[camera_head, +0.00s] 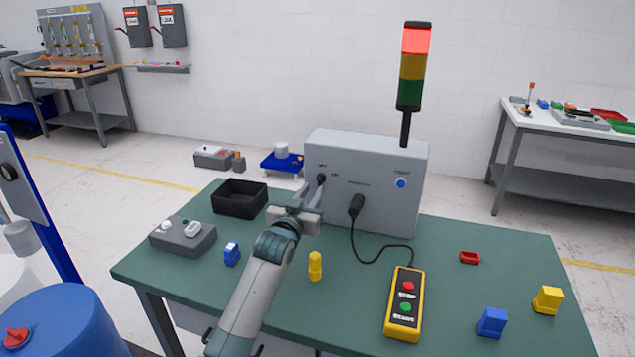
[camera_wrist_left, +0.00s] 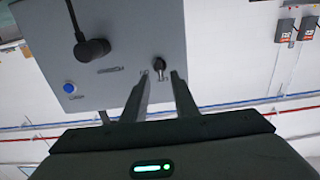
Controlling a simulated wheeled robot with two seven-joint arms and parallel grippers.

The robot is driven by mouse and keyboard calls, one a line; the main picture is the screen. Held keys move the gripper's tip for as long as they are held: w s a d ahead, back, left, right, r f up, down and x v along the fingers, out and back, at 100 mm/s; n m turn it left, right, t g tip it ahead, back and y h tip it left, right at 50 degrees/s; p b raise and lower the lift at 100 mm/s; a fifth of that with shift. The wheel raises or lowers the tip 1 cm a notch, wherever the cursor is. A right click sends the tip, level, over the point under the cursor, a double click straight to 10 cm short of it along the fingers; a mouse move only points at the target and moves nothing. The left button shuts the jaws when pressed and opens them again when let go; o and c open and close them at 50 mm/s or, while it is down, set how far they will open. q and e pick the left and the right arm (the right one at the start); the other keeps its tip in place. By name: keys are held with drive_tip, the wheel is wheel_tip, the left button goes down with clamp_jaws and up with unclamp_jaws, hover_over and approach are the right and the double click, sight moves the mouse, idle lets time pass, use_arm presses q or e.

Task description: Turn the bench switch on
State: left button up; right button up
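The bench switch (camera_head: 322,178) is a small black toggle on the front of a grey control box (camera_head: 388,200), with labels beside it too small to read. In the left wrist view the switch (camera_wrist_left: 158,64) shows just beyond the fingertips, in line with the gap between them. My left gripper (camera_head: 308,196) is in front of the box at the switch, fingers towards the panel. In the left wrist view its fingers (camera_wrist_left: 163,78) are apart with nothing gripped; contact with the switch cannot be told. A signal tower (camera_head: 411,66) on the box glows red on top. My right gripper is not in view.
A black plug (camera_head: 356,206) and cable lead from the box to a yellow pendant (camera_head: 403,304). A blue button (camera_head: 401,183) sits right of them. A black bin (camera_head: 239,198), grey device (camera_head: 183,237) and small blocks stand on the green bench (camera_head: 455,332).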

sight(320, 180)
use_arm(q)
drive_tip(key=shift+p+x, duration=0.35)
drive_tip(key=shift+x, duration=2.15)
clamp_jaws()
